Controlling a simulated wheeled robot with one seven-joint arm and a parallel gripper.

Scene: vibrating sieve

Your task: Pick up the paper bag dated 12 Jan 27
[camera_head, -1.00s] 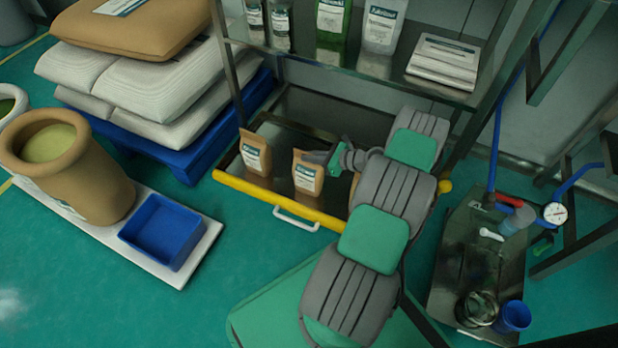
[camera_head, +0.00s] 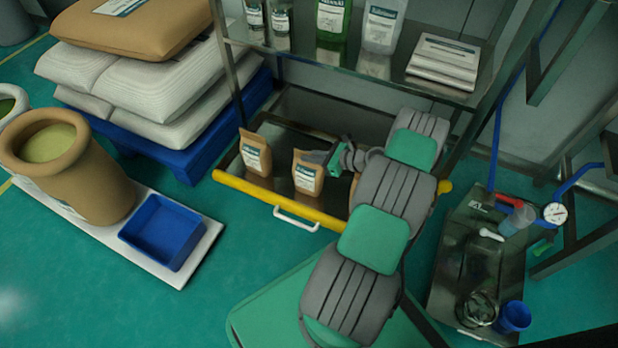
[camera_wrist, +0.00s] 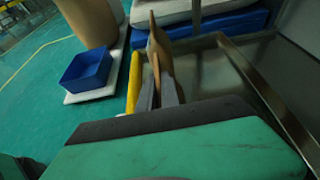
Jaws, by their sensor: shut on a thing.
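Brown paper bags with white labels stand in the yellow-fronted drawer tray (camera_head: 235,184). The left bag (camera_head: 256,157) stands apart from my gripper. The middle bag (camera_head: 306,180) is upright, with my gripper (camera_head: 318,158) at its upper right side. A third bag (camera_head: 354,187) is mostly hidden behind my arm. The label dates are too small to read. In the wrist view my gripper (camera_wrist: 160,92) has its two fingers close together, shut on the middle bag, with brown paper (camera_wrist: 158,50) showing edge-on beyond them.
A metal shelf (camera_head: 390,78) with bottles and a paper stack overhangs the tray. Sacks on a blue pallet (camera_head: 190,165) stand at left. A blue bin (camera_head: 160,233) sits on a white board. A dark bench (camera_head: 455,270) with cups stands at right.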

